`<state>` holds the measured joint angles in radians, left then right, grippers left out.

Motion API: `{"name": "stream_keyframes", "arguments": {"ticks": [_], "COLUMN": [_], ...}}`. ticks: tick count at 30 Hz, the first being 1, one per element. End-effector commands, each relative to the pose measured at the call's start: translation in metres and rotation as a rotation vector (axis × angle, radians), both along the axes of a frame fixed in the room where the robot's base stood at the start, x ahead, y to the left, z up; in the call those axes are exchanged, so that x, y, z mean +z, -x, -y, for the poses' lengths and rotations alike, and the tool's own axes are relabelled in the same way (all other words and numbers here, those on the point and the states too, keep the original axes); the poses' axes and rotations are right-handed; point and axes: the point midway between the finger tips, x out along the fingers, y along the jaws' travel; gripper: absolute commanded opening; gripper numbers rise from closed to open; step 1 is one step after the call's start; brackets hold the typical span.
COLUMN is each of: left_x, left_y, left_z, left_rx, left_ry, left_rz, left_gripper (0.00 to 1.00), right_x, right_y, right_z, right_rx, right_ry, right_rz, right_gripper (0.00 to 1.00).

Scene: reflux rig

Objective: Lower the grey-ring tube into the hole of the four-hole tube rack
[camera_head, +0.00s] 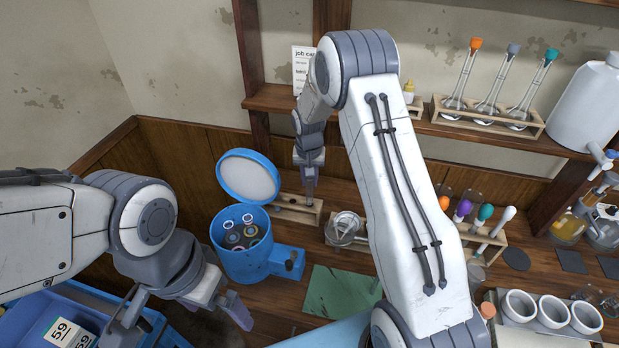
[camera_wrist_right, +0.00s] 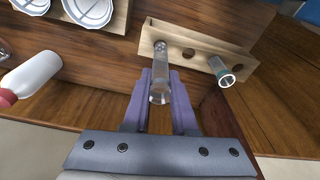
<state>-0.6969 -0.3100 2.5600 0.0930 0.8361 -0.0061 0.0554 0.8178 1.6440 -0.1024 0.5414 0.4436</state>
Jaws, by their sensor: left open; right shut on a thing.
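The four-hole tube rack (camera_head: 297,209) is a pale wooden block on the bench, right of the blue bucket; it also shows in the right wrist view (camera_wrist_right: 201,48). My right gripper (camera_head: 309,192) is over the rack, with purple fingers (camera_wrist_right: 159,98) shut on a clear tube, the grey-ring tube (camera_wrist_right: 159,88). The tube's far end overlaps the rack's left part in the wrist view; I cannot tell whether it is inside a hole. Another tube with a teal-grey rim (camera_wrist_right: 226,77) stands at the rack's right end. My left gripper (camera_head: 185,315) is open and empty.
The blue bucket (camera_head: 240,262) with its lid raised stands left of the rack. A glass vessel (camera_head: 345,228) on a wooden stand is to its right, and a green mat (camera_head: 342,292) lies in front. A white bottle (camera_wrist_right: 34,74) lies left in the wrist view.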

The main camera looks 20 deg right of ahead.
Motion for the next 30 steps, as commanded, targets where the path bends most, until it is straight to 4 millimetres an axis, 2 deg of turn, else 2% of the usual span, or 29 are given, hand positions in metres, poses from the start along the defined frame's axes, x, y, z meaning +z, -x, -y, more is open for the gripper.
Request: {"name": "stream_keyframes", "arguments": {"ticks": [1,4,16,30], "left_x": [-0.007,-0.011,-0.011,-0.019], "left_y": [0.0,0.0,0.0,0.0], "left_z": [0.0,0.0,0.0,0.0], "left_rx": [0.0,0.0,0.0,0.0], "left_ry": [0.0,0.0,0.0,0.0], "left_rz": [0.0,0.0,0.0,0.0], "left_gripper": [1.0,1.0,1.0,1.0], "right_x": [-0.008,-0.014,-0.014,-0.024], "right_y": [0.0,0.0,0.0,-0.001], "right_z": [0.0,0.0,0.0,0.001], "right_rx": [0.0,0.0,0.0,0.0], "right_ry": [0.0,0.0,0.0,0.0], "right_rz": [0.0,0.0,0.0,0.001], "right_gripper": [0.0,0.0,0.0,0.0]}}
